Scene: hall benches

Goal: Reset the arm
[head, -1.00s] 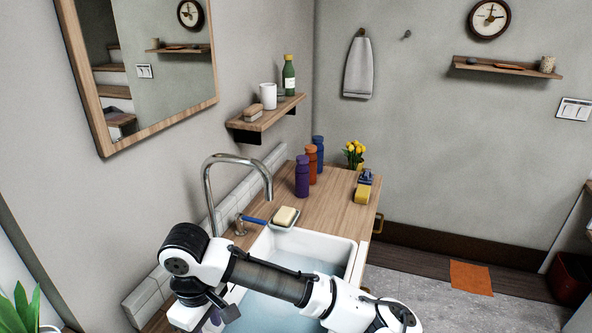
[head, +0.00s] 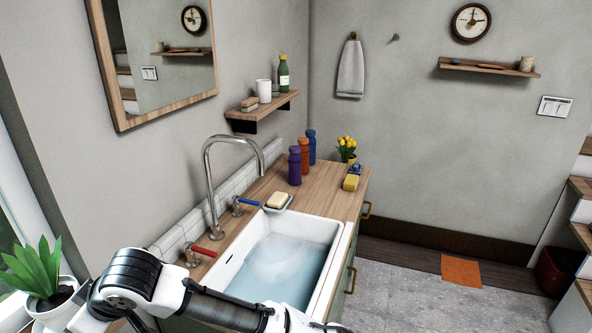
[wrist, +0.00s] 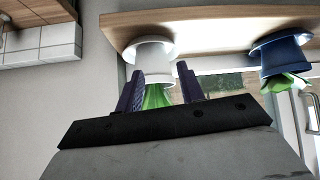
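My gripper (wrist: 160,88) shows in the wrist view with its two dark purple fingers apart and nothing visibly held between them. Behind the gap are green leaves (wrist: 158,97) and a white pot (wrist: 150,47), shown upside down; their distance is unclear. In the head view my white and black arm (head: 225,308) lies bent along the bottom edge, in front of the sink's near end. The gripper itself is not visible in the head view.
The sink (head: 330,232) holds water, with a curved tap (head: 208,180) beside it. Bottles (head: 295,167), soap (head: 278,200) and a sponge (head: 351,183) stand on the counter. A potted plant (head: 35,272) is at lower left. A blue pot (wrist: 280,55) shows in the wrist view.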

